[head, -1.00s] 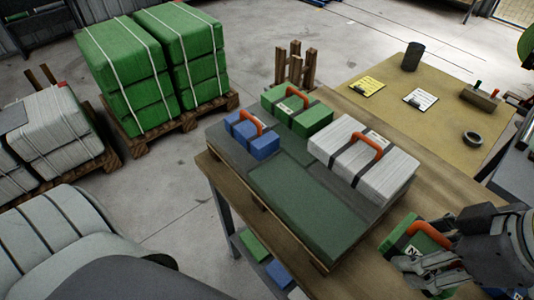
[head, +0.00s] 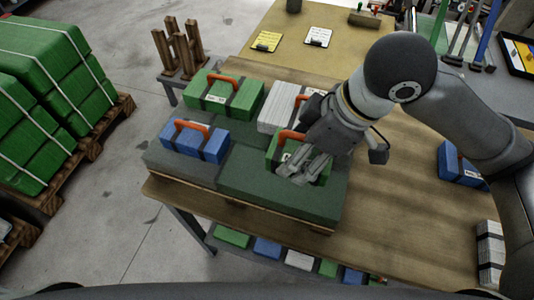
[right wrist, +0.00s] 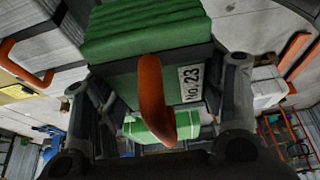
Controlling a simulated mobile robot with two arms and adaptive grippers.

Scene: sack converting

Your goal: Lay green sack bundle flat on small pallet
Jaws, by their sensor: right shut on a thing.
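The green sack bundle (head: 318,168) with an orange handle is at my right gripper (head: 303,168), over the front right part of the small pallet (head: 285,205). My left gripper is not in view.
The pallet also bears a blue bundle (head: 190,143), another green bundle (head: 225,97) and a white bundle (head: 278,108). More bundles lie on the table's right side, including a blue one (head: 460,165). Large green sack stacks (head: 45,90) stand on the floor at left.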

